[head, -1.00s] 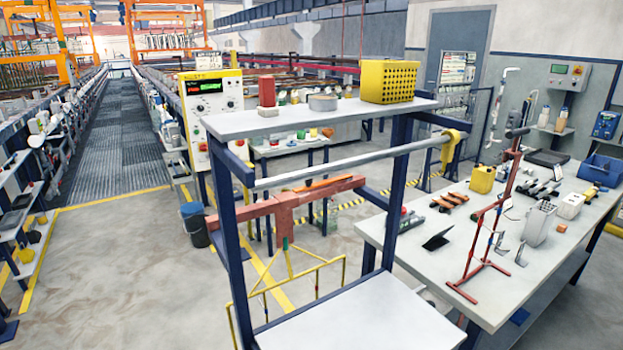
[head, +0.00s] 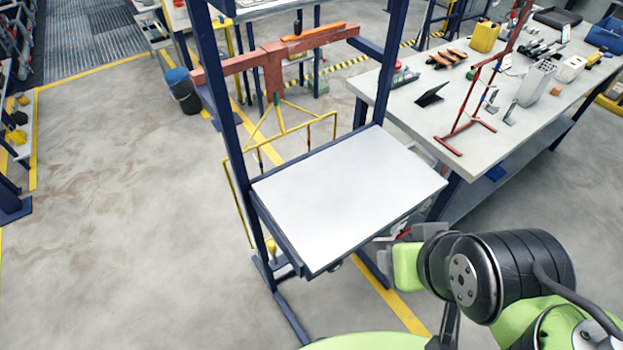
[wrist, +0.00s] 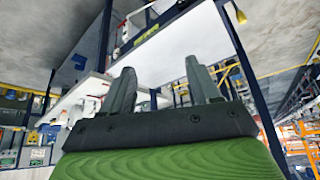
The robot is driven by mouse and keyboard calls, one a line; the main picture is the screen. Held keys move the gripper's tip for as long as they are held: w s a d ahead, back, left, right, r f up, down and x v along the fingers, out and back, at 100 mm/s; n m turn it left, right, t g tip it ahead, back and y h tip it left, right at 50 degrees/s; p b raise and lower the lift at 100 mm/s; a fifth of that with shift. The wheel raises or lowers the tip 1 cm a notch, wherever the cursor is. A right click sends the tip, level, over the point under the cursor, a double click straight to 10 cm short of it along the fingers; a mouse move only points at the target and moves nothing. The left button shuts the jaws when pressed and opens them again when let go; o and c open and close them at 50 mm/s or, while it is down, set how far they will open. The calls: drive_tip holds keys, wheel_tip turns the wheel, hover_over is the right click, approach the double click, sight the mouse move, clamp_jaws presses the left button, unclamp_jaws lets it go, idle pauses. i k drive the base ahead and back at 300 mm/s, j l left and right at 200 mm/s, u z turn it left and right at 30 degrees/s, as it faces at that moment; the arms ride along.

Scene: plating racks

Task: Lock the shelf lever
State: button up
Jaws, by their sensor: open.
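A blue-framed rack carries a white lower shelf (head: 350,195), which is flat and empty. My gripper (head: 380,245) is low beside the shelf's right front edge, partly hidden by my wrist. In the wrist view my gripper (wrist: 160,72) has its two dark fingers apart with nothing between them. The white shelf surface (wrist: 180,45) and blue posts fill the view beyond the fingers. A small red part (head: 403,233) shows close to my gripper; I cannot tell whether it is the shelf lever. No lever is clearly recognisable.
A red beam (head: 270,62) with an orange bar (head: 313,32) on it and a yellow wire frame (head: 290,128) hang at the rack's back. A worktable (head: 480,110) with tools and a red stand is at right. A bucket (head: 183,92) stands left. Floor at left is clear.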

sight(271, 245)
drive_tip(key=k+j+u, duration=0.1)
drive_tip(key=j+u, duration=0.2)
drive_tip(key=u, duration=0.15)
drive_tip(key=j+u, duration=0.3)
drive_tip(key=u, duration=0.15)
drive_tip(key=j+u, duration=0.45)
drive_tip(key=i+u, duration=0.1)
drive_tip(key=u, duration=0.25)
drive_tip(key=i+u, duration=0.15)
drive_tip(key=u, duration=0.2)
drive_tip(key=i+u, duration=0.1)
drive_tip(key=u, duration=0.25)
